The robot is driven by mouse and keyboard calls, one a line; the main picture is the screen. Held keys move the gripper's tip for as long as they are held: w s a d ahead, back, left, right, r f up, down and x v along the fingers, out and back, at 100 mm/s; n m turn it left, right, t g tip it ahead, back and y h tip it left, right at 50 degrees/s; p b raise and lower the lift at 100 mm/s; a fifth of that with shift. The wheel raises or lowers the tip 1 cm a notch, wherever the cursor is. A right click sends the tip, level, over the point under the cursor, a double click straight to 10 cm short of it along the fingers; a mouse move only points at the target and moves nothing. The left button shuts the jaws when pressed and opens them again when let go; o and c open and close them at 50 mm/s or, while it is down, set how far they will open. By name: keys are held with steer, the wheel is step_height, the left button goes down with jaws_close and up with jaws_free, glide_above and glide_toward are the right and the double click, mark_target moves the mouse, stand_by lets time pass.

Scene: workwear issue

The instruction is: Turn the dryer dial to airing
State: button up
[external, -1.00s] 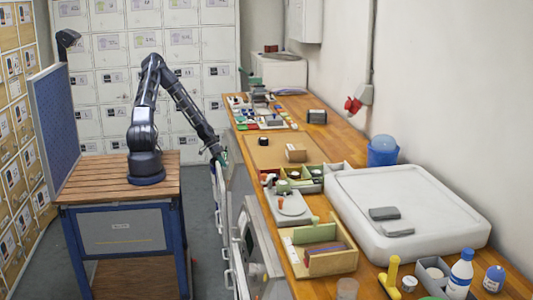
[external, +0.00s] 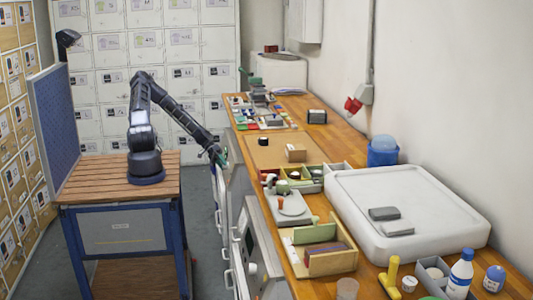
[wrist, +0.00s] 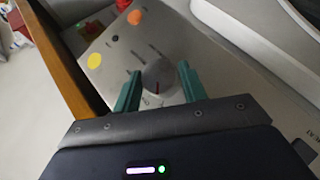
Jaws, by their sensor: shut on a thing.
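The dryer dial (wrist: 158,76) is a grey round knob with a red mark on its lower edge. It sits on a light metal panel (wrist: 120,68) with small printed labels around it that are too blurred to read. My gripper (wrist: 159,69) has its teal fingers on either side of the dial and is shut on it. In the external view my gripper (external: 220,157) is at the front of the grey machine below the counter's left edge. The dial is hidden there.
The panel also carries yellow (wrist: 95,61), orange (wrist: 134,17) and black (wrist: 115,38) round spots. A wooden edge (wrist: 62,68) runs along its left. The wooden counter (external: 270,153) holds trays, boxes and bottles. Free floor lies between my bench and the machines.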

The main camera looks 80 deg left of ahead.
steer(key=o, duration=1)
steer(key=shift+c, duration=0.2)
steer(key=shift+a, duration=0.1)
steer(key=v, duration=1)
steer(key=shift+s+a+r, duration=0.2)
